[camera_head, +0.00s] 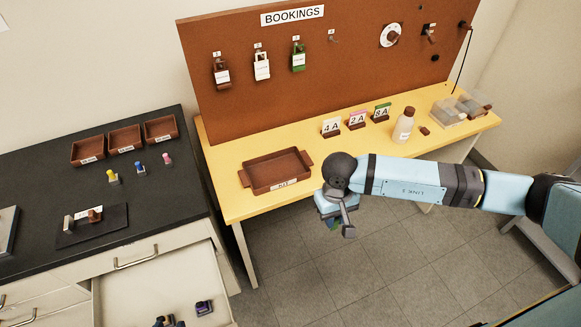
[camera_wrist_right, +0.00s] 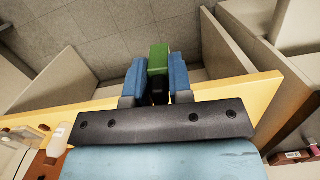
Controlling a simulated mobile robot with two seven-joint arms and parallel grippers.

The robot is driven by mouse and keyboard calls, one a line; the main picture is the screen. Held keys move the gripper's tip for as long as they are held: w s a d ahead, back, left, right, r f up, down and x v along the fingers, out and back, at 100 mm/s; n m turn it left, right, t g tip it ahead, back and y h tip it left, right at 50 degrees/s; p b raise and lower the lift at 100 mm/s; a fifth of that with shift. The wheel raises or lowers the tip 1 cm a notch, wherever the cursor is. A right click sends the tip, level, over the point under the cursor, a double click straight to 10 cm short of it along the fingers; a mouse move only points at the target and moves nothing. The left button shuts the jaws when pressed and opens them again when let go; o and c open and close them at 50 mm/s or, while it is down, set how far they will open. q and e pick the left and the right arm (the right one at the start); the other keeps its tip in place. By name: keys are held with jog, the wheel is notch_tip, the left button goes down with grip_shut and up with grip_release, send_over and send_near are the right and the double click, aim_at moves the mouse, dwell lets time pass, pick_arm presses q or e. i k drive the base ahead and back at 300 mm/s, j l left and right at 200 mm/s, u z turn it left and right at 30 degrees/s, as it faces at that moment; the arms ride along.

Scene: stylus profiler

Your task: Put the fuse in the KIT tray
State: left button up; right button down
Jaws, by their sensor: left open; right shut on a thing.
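The KIT tray (camera_head: 275,170) is an empty brown tray with two end handles and a white front label, on the left part of the yellow table. My right gripper (camera_head: 334,222) hangs by the table's front edge, to the right of and lower in the picture than the tray. In the right wrist view its blue fingers (camera_wrist_right: 158,80) are shut on a green block, apparently the fuse (camera_wrist_right: 159,58). In the head view only a little green shows below the wrist.
A black bench (camera_head: 60,170) with small brown bins and an open drawer (camera_head: 160,285) is at left.

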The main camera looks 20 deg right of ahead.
aim_at(289, 168)
jog(key=i+l, duration=0.1)
jog(key=l, duration=0.8)
jog(key=l+u, duration=0.15)
jog(key=u, duration=0.25)
jog(key=l+u, duration=0.15)
jog(key=u, duration=0.25)
jog(key=l+u, duration=0.15)
jog(key=u, duration=0.25)
jog(key=k, duration=0.05)
